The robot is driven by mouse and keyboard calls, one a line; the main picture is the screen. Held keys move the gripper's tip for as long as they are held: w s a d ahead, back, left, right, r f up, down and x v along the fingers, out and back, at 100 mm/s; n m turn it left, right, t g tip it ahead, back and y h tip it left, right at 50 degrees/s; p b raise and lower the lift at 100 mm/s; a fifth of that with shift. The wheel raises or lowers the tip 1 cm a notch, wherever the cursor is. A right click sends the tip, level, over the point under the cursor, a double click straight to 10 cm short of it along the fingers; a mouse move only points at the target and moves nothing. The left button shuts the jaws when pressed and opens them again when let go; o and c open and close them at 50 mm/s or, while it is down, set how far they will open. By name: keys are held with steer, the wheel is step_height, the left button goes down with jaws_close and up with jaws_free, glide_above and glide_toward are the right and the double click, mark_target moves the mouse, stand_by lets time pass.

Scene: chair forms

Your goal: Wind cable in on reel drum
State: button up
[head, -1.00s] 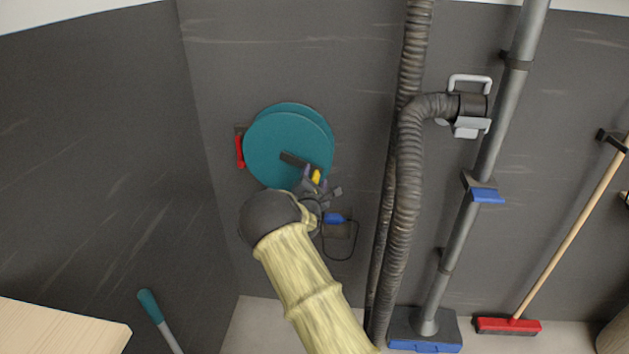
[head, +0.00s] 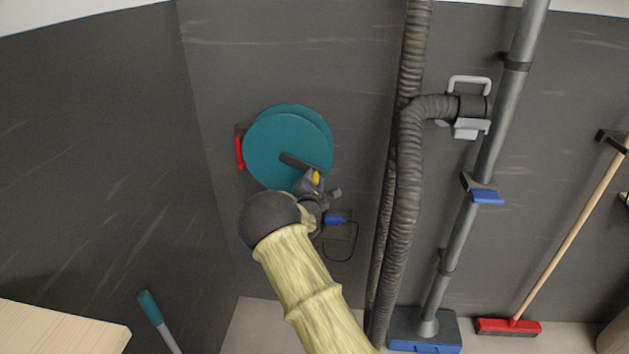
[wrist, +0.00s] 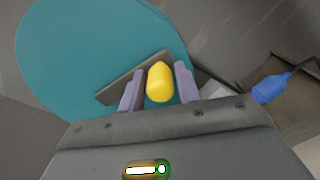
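A teal reel drum (head: 285,140) is mounted on the dark wall. A dark crank arm (head: 293,160) runs from its middle toward the lower right. A yellow crank knob (head: 316,177) stands at the arm's outer end. My gripper (head: 314,184) reaches up to it from below. A blue cable end (head: 335,219) with a thin dark cable (head: 355,240) hangs below right of the drum.
A red part (head: 240,152) is at the drum's left. A ribbed hose (head: 408,190) and a grey pipe (head: 465,220) rise to the right. A broom (head: 508,326) leans farther right. A wooden top (head: 60,330) is at lower left, beside a teal-handled tool (head: 150,306).

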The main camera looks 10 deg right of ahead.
steer(key=shift+r, duration=0.1)
steer(key=r+p, duration=0.1)
steer(key=r, duration=0.1)
steer(key=d+r+p, duration=0.1)
steer(key=r, duration=0.1)
steer(key=shift+s+r+p, duration=0.15)
steer(key=shift+r+p, duration=0.1)
steer(key=shift+p, duration=0.15)
steer(key=shift+a, duration=0.1)
steer(key=r, duration=0.1)
steer(key=r+p, duration=0.2)
steer(key=r, duration=0.1)
steer(key=shift+a, duration=0.3)
steer(key=shift+a+r+p, duration=0.25)
steer(key=shift+r+p, duration=0.15)
steer(key=shift+d+f, duration=0.1)
steer(key=shift+d, duration=0.15)
steer(key=a+r+p, duration=0.1)
steer(key=w+a+r+p, duration=0.1)
steer(key=r, duration=0.1)
steer(key=shift+a+r, duration=0.2)
steer(key=shift+a, duration=0.2)
steer(key=shift+w+a, duration=0.1)
